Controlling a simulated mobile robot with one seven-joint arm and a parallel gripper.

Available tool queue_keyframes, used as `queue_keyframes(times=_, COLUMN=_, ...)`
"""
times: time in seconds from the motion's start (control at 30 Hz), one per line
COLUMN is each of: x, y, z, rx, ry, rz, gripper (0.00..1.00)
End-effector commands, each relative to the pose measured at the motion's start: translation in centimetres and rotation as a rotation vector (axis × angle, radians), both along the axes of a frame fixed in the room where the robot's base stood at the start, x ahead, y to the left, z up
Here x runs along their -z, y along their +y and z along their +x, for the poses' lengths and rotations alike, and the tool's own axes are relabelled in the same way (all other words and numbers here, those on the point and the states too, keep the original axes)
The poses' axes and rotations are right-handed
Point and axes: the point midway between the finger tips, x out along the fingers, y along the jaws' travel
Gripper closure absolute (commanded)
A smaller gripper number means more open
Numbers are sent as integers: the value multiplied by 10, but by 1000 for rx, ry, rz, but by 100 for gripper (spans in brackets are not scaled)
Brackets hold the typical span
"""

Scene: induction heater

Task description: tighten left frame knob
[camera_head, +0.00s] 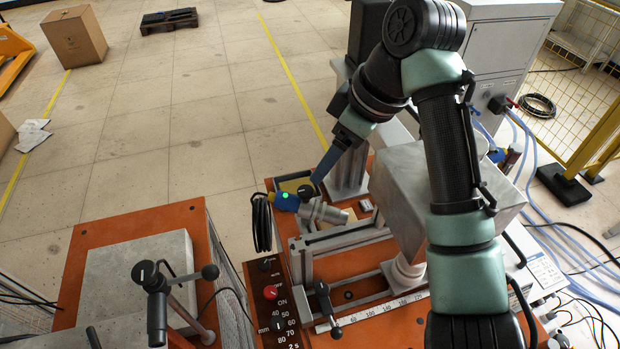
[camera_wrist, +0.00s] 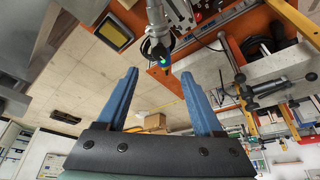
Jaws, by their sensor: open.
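A round black knob (camera_head: 306,192) with a light mark shows beside a blue sensor body (camera_head: 285,201) on the orange-topped machine. I cannot tell for certain whether it is the left frame knob. A black lever-like handle (camera_head: 322,297) stands on the frame nearer the camera. My gripper (camera_head: 318,178) points down just above the round knob, with one blue finger showing in the head view. In the wrist view my gripper (camera_wrist: 163,72) is open, its two blue fingers wide apart with nothing between them. The sensor (camera_wrist: 161,58), with a green light, shows beyond the fingertips.
A metal cylinder (camera_head: 322,212) adjoins the sensor, and a black cable (camera_head: 261,222) hangs left of it. A grey block (camera_head: 405,180) stands right of the frame. A control panel (camera_head: 272,300) is in front. Another orange bench (camera_head: 88,240) with a black-handled clamp stands at left.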

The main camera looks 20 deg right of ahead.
Motion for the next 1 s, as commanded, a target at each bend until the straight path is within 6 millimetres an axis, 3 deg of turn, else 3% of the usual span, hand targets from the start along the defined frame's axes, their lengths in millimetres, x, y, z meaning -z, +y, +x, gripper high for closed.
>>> queue_keyframes(times=0.07, x=21, y=8, z=5, rx=-4, ry=4, rz=6, gripper=32)
queue_keyframes(times=0.4, x=72, y=22, z=21, rx=1, ry=2, rz=0, gripper=32)
queue_keyframes(times=0.6, x=86, y=26, z=25, rx=1, ry=0, rz=0, gripper=32)
queue_keyframes(times=0.87, x=87, y=26, z=26, rx=2, ry=-2, rz=0, gripper=32)
queue_keyframes(times=1.0, x=87, y=26, z=26, rx=2, ry=-2, rz=0, gripper=53)
